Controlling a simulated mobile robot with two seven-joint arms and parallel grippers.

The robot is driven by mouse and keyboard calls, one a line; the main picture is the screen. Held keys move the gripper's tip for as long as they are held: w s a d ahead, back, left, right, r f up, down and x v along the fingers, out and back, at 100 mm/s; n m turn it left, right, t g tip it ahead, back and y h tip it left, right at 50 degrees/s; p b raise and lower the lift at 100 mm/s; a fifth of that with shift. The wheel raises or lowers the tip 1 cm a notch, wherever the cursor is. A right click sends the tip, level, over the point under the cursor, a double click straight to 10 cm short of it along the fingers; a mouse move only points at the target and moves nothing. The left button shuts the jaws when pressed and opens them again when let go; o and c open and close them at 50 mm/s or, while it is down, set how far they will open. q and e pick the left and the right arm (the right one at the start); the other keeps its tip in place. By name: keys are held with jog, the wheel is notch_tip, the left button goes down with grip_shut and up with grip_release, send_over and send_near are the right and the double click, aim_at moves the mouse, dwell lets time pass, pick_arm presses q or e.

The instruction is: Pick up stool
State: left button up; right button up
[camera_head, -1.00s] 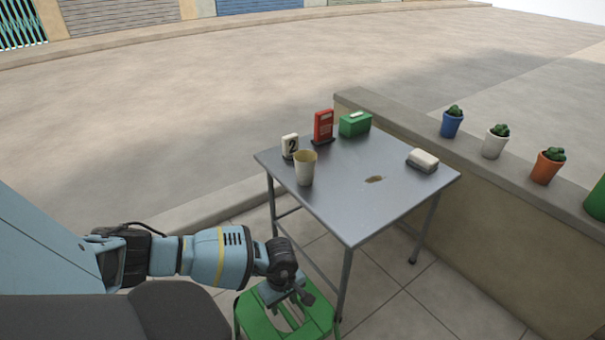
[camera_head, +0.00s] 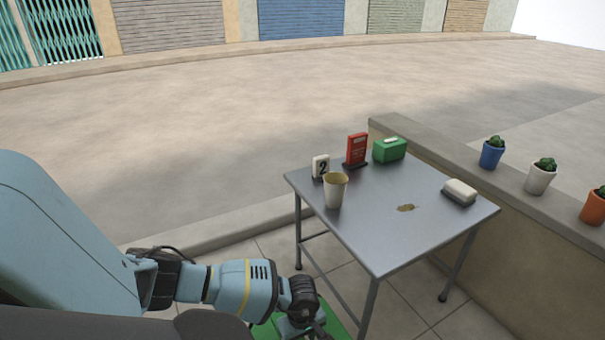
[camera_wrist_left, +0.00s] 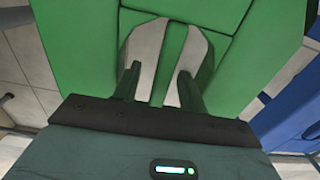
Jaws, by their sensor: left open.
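The green stool (camera_head: 339,319) is at the bottom edge of the head view, beside the near leg of the metal table, and mostly cut off or covered by my left arm. My left gripper (camera_head: 308,331) is over its seat there. In the left wrist view the green seat (camera_wrist_left: 75,45) fills most of the picture, with two pale openings and a green bar between them. My left gripper (camera_wrist_left: 159,85) is open, its dark fingers on either side of that bar. I cannot tell how deep the fingertips sit. My right gripper is not in view.
The grey metal table (camera_head: 375,235) carries a cup (camera_head: 335,191), a number sign (camera_head: 320,167), a red box (camera_head: 356,149), a green box (camera_head: 390,150) and a white-topped box (camera_head: 460,191). A low wall (camera_head: 540,235) with potted cacti runs at right. Something blue (camera_wrist_left: 288,112) is beside the stool.

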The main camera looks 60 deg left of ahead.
pick_arm(q)
notch_tip(320, 180, down, 3)
jog(key=shift+f+b, duration=0.1)
jog(key=shift+b, duration=0.4)
grip_shut()
